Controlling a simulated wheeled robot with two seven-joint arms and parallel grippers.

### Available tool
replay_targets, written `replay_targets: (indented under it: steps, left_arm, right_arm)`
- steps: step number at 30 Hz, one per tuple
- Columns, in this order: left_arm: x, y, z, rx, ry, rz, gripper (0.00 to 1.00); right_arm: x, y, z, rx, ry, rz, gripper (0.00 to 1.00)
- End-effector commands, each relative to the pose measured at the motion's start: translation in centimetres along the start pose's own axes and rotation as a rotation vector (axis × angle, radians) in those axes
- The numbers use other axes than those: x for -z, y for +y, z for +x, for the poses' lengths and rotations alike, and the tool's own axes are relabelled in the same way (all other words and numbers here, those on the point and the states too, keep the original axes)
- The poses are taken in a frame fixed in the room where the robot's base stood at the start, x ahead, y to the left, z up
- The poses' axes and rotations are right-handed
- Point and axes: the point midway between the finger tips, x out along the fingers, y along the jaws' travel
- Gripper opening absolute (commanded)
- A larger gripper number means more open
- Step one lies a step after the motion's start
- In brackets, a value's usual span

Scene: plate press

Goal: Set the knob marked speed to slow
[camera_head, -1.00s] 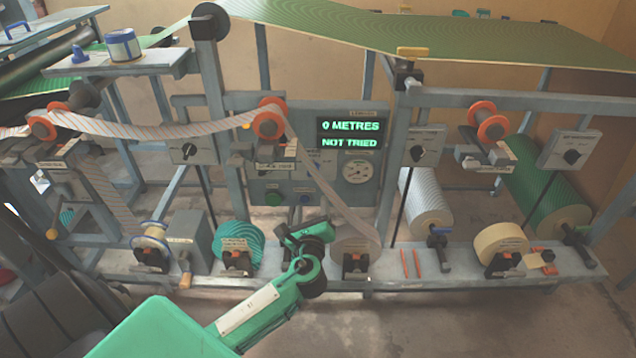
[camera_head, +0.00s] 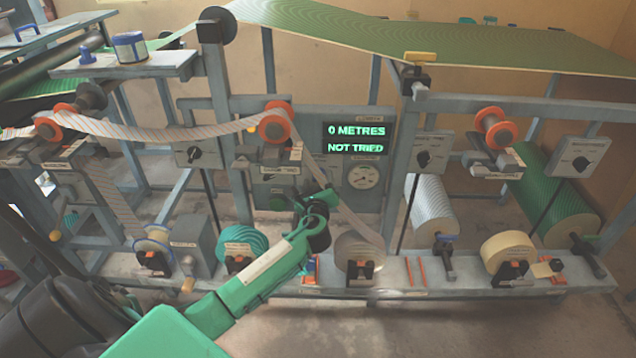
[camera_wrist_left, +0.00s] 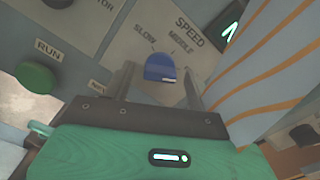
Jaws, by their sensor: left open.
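The speed knob (camera_wrist_left: 160,68) is blue and sits on a grey panel in the left wrist view. The words SPEED, SLOW and MIDDLE are printed above it, SLOW to the upper left. I cannot tell for certain which mark it points at. My left gripper (camera_wrist_left: 160,80) is open, with one finger on each side of the knob in that view; I cannot tell whether they touch it. In the head view my left gripper (camera_head: 308,203) is in front of the control panel (camera_head: 357,125) and hides the knob. My right gripper is not in view.
A green RUN button (camera_wrist_left: 36,76) is left of the knob. A striped web (camera_wrist_left: 270,65) runs close on the right; in the head view it slants down to a roll (camera_head: 357,252). The display (camera_head: 357,138) reads 0 METRES, NOT TRIED.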

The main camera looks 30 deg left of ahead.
Motion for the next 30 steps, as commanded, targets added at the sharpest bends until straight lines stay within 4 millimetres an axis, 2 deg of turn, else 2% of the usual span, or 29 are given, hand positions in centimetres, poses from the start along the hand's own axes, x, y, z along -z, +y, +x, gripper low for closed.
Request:
replay_targets:
  steps: [3,10,20,30]
  left_arm:
    - [0.0,0.0,0.0,0.000,0.000,0.000,0.58]
    - [0.0,0.0,0.0,0.000,0.000,0.000,0.14]
    - [0.1,0.0,-0.1,-0.001,0.000,-0.039,0.14]
    - [0.2,0.1,-0.1,-0.002,0.000,-0.264,0.14]
  right_arm:
    - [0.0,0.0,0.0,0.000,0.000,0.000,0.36]
    - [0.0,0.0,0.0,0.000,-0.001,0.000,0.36]
    - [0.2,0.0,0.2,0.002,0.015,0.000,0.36]
    - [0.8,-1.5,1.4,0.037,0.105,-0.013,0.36]
